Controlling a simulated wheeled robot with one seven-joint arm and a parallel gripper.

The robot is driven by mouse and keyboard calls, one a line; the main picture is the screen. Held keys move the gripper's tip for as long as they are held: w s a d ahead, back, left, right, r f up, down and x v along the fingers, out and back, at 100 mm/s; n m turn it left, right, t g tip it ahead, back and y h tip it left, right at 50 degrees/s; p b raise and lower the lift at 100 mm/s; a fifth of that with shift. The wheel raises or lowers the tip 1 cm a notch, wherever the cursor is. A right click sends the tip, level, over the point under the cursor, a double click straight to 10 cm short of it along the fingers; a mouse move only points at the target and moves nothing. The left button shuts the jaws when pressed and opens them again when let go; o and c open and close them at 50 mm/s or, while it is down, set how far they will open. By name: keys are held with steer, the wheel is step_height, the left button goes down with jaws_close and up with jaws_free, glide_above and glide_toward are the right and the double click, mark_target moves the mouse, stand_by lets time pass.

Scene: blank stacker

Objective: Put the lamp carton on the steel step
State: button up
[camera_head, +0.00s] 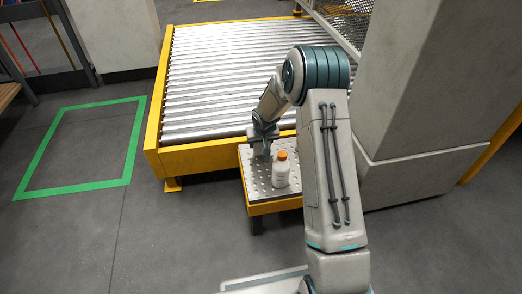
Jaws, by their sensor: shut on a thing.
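The steel step (251,184) is a small perforated metal platform with a yellow frame, at the front edge of the roller conveyor. My gripper (262,148) is over the back left part of the step, pointing down, shut on a small pale thing. That thing is mostly hidden by the fingers and is too small to make out clearly; it fits the lamp carton, which shows nowhere else. I cannot tell whether it touches the step's top.
A white bottle with an orange cap (281,171) stands on the step, just right of my gripper. The roller conveyor (225,75) lies behind. A concrete pillar (410,100) stands at the right. The green-taped floor square (128,160) at the left is empty.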

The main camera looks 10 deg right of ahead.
mark_target(261, 148)
steer(key=shift+f+b, duration=0.55)
steer(key=shift+f, duration=0.9)
steer(key=shift+f, duration=0.1)
steer(key=shift+f, duration=0.15)
steer(key=o, duration=1)
steer(key=shift+r, duration=0.2)
steer(key=shift+r, duration=0.35)
steer(key=p+v, duration=0.5)
steer(key=v, duration=0.6)
steer(key=shift+s+r, duration=0.2)
